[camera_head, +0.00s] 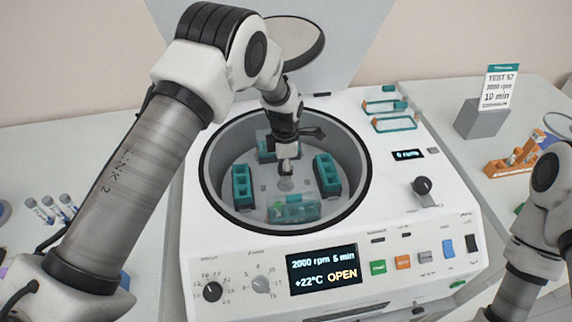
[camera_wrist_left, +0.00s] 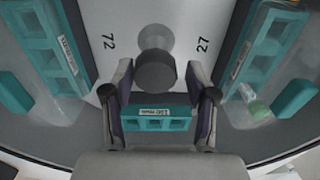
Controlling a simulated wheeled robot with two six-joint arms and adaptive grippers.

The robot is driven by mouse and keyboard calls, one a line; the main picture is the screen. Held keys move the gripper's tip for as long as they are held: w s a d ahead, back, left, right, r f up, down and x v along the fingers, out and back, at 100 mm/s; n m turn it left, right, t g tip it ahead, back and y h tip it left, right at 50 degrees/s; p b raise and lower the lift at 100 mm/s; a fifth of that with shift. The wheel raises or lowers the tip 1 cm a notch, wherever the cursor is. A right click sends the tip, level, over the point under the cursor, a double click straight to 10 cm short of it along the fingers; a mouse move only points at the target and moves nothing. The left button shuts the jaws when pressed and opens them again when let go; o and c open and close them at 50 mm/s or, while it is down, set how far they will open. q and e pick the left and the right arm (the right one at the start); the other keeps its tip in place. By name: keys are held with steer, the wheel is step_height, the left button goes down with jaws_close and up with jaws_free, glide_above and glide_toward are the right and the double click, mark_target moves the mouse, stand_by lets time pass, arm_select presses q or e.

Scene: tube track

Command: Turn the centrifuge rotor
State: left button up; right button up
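The centrifuge (camera_head: 210,245) stands open, its lid up at the back and its display reading OPEN. Its rotor (camera_head: 262,188) lies in the round bowl with teal buckets around it, among them a left one (camera_head: 242,187), a right one (camera_head: 327,174) and a front one (camera_head: 298,209). My left gripper (camera_head: 286,167) reaches down over the rotor's centre. In the left wrist view its fingers are open on either side of the grey hub knob (camera_wrist_left: 155,72), with gaps showing at both sides. My right gripper is outside the views.
An orange rack (camera_head: 508,168) and a sign on a grey block (camera_head: 482,118) stand further right.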

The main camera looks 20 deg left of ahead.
arm_select(q)
steer(key=shift+w+a, duration=0.15)
steer(key=shift+w, duration=0.05)
step_height(320, 180, up, 12)
stand_by(0.4)
